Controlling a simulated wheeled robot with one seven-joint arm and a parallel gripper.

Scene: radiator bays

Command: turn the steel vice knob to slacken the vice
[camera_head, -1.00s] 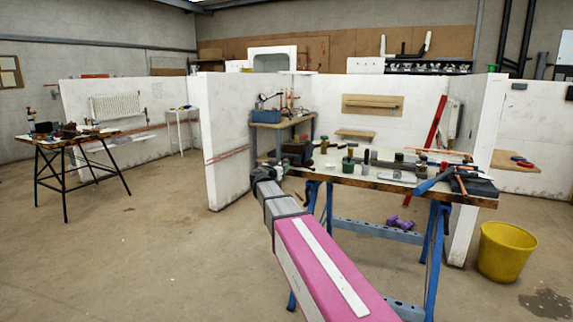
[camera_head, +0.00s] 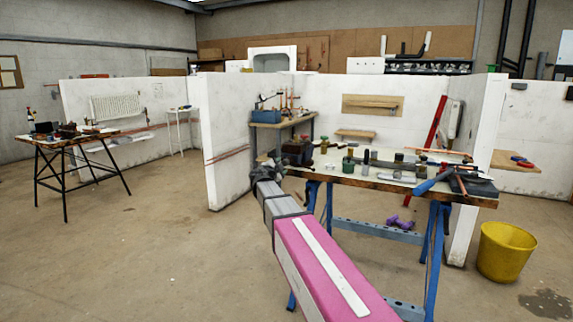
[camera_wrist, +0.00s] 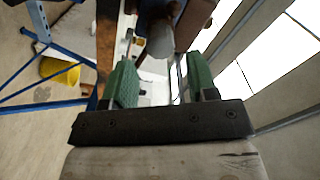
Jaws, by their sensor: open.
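My gripper (camera_wrist: 159,60) shows in the wrist view with its two green fingers spread apart. A pale grey, rounded steel knob (camera_wrist: 160,41) lies between and just beyond the fingertips; I cannot tell whether either finger touches it. The dark brown vice body (camera_wrist: 194,20) is behind the knob, towards the upper right. In the head view the vice (camera_head: 298,151) stands at the left end of the workbench, and my gripper (camera_head: 268,167) is just left of it. The knob cannot be made out there, and the fingers are too small to read.
The workbench (camera_head: 400,184) has blue legs and carries several jars, fittings and tools to the right of the vice. A yellow bucket (camera_head: 506,252) stands on the floor at the right.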

